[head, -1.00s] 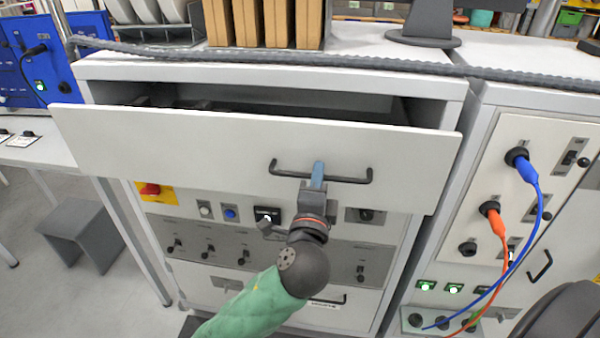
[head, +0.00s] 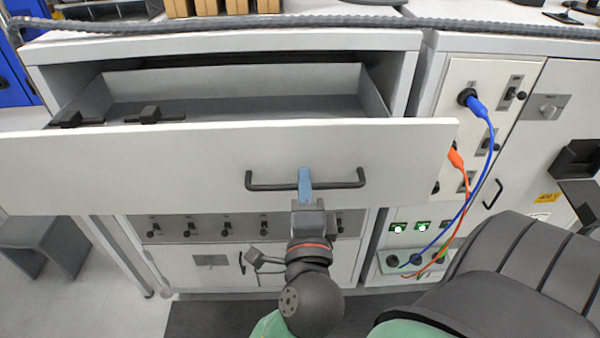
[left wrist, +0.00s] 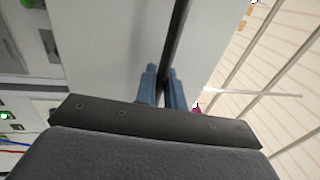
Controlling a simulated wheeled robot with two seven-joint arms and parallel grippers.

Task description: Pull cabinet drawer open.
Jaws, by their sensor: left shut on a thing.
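The white cabinet drawer (head: 160,165) stands well out from the cabinet in the head view, and its grey interior (head: 230,90) shows. Its dark bar handle (head: 340,180) runs across the front panel. My left gripper (head: 305,182) is shut on the handle a little left of the bar's right half. In the left wrist view the two blue fingers (left wrist: 161,88) sit on either side of the dark handle bar (left wrist: 176,45). My right gripper is not in view.
Dark clamp-like items (head: 155,115) lie at the left inside the drawer. A panel with a blue cable (head: 490,140) and an orange cable (head: 457,160) is at the right. A grey stool (head: 50,245) stands at lower left.

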